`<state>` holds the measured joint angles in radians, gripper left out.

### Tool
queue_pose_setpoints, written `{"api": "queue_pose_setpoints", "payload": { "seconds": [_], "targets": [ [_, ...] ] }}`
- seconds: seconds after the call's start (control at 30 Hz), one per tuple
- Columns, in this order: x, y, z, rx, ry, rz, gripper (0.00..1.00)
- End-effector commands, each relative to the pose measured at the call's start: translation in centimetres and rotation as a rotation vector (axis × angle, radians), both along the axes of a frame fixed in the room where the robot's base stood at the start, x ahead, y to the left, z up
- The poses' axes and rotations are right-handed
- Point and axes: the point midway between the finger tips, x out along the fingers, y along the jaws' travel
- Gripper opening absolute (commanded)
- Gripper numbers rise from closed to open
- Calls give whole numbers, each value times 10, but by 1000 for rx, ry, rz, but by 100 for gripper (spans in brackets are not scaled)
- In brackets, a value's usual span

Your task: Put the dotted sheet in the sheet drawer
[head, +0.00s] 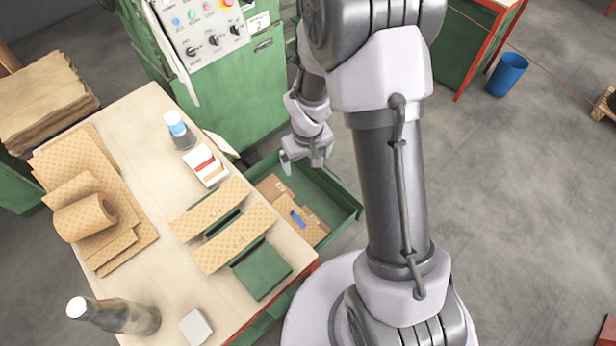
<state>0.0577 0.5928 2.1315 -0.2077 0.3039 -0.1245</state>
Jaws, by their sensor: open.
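Two tan strips with a dotted pattern lie on the table: an upper dotted sheet (208,208) and a lower dotted sheet (232,240). The lower one lies near a dark green pad. The green sheet drawer (335,188) stands open right of the table. Inside it lie several brown pieces (283,205), one with a blue mark. My gripper (302,162) is open, with nothing visible between its fingers. It appears above the drawer's back left part, away from both strips. My arm hides part of the view to the right.
A green machine (255,90) stands behind the drawer.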

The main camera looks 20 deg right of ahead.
Motion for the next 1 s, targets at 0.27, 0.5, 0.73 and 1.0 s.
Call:
{"api": "queue_pose_setpoints", "payload": {
  "seconds": [0.27,0.5,0.73,1.0],
  "targets": [
    [-100,38,229,182,-232,-326,93],
    [-185,68,277,353,-316,-438,93],
    [-194,72,279,373,-320,-448,93],
    [-194,72,233,373,-322,-447,93]
  ]
}}
